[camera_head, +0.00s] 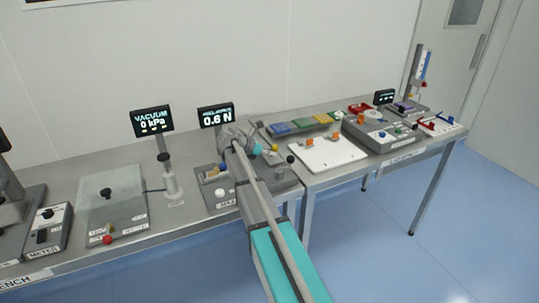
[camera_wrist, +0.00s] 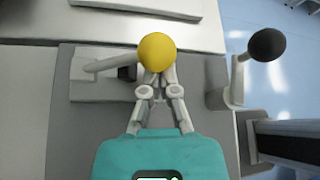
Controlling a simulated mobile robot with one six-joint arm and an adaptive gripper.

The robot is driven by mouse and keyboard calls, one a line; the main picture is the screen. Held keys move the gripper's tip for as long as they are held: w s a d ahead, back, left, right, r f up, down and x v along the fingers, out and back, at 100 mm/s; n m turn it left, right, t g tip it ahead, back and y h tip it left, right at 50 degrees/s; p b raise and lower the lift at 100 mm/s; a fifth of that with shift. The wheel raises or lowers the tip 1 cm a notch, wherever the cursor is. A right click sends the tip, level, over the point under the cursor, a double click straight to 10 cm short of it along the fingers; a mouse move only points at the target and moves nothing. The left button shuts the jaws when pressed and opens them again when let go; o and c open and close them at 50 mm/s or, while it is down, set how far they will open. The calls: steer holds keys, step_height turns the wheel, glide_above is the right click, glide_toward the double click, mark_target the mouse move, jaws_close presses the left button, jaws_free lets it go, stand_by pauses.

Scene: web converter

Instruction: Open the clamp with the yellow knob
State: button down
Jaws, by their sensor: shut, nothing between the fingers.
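The yellow knob (camera_wrist: 157,51) is a ball on the end of a pale lever (camera_wrist: 112,64). The lever runs left to the clamp's light base (camera_wrist: 86,88) on a grey plate. In the head view the yellow knob (camera_head: 274,147) shows small beside my wrist, and the rest of its clamp is mostly hidden. My gripper (camera_wrist: 159,72) is shut and empty. Its fingertips are right at the knob's near edge in the wrist view, partly hidden by it; I cannot tell whether they touch.
A second lever with a black knob (camera_wrist: 266,44) stands to the right of my gripper. A display reading 0.6 N (camera_head: 216,116) stands behind. A white board (camera_head: 322,155) with orange-knobbed parts lies to the right, and a vacuum fixture (camera_head: 170,180) to the left.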

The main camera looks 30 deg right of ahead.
steer(key=shift+w+r+p, duration=0.4)
steer(key=shift+r+p, duration=0.15)
steer(key=shift+r, duration=0.2)
steer(key=shift+w+r+p, duration=0.8)
steer(key=shift+w, duration=0.1)
steer(key=shift+w+r+p, duration=0.3)
steer(key=shift+w, duration=0.55)
steer(key=shift+w+r+p, duration=0.3)
steer(key=shift+w, duration=0.7)
steer(key=shift+w+r, duration=0.1)
steer(key=w+a, duration=0.4)
steer(key=a, duration=0.4)
steer(key=shift+w+a+r+p, duration=0.25)
steer(key=shift+r+p, duration=0.05)
steer(key=shift+p, duration=0.15)
steer(key=shift+s, duration=0.1)
